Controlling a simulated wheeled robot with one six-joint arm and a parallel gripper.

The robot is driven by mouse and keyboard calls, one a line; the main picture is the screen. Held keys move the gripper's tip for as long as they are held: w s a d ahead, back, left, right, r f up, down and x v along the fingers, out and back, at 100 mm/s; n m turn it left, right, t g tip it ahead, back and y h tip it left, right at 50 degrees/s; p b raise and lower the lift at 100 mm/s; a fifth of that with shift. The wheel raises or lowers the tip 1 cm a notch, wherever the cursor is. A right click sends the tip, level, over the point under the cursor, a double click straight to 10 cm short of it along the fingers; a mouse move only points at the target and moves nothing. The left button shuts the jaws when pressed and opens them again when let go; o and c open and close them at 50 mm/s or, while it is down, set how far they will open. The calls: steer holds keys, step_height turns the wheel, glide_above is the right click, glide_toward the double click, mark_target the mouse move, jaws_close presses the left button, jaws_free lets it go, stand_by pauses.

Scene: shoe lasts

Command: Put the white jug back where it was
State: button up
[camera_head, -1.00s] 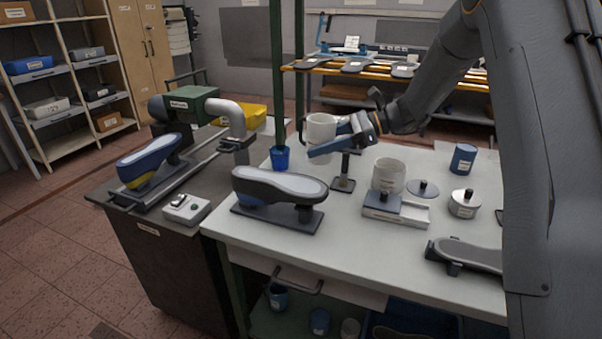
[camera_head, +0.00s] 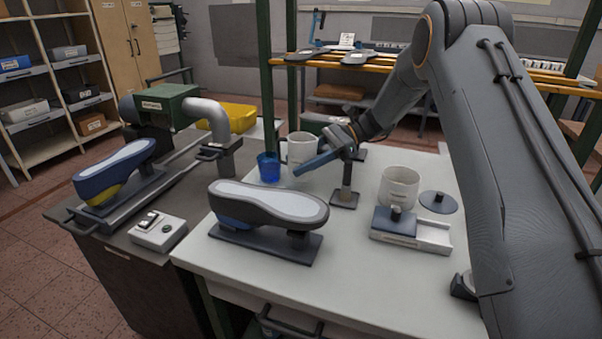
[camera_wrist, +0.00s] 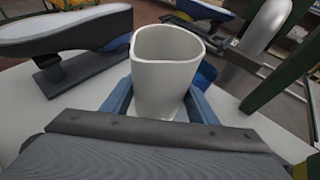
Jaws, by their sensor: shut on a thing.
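The white jug (camera_head: 301,148) is upright between the fingers of my gripper (camera_head: 318,164), close to the back edge of the white table (camera_head: 345,268). In the wrist view the jug (camera_wrist: 165,75) fills the space between the two blue fingers of my gripper (camera_wrist: 160,105), with its open rim facing up. My gripper is shut on it. I cannot tell whether its base touches the table. A blue cup (camera_head: 268,168) stands just left of the jug; in the wrist view it shows partly behind the jug.
A shoe last on a stand (camera_head: 268,205) is in front of the jug. A small post stand (camera_head: 345,190) is to its right. A white pot (camera_head: 399,187), a dark lid (camera_head: 438,202) and a scale-like block (camera_head: 411,230) stand further right. A green upright (camera_head: 267,70) rises behind.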

steer(key=shift+d+f+p, duration=0.1)
steer(key=shift+f+p, duration=0.25)
steer(key=shift+f, duration=1.6)
steer(key=shift+f, duration=0.15)
steer(key=o, duration=1.2)
steer(key=shift+r, duration=0.2)
steer(key=b+v, duration=0.3)
steer(key=v, duration=0.8)
steer(key=shift+w+f, duration=0.1)
steer(key=shift+f, duration=0.1)
steer(key=shift+w+d+r, duration=0.1)
steer(key=shift+d+r, duration=0.2)
steer(key=shift+d, duration=0.15)
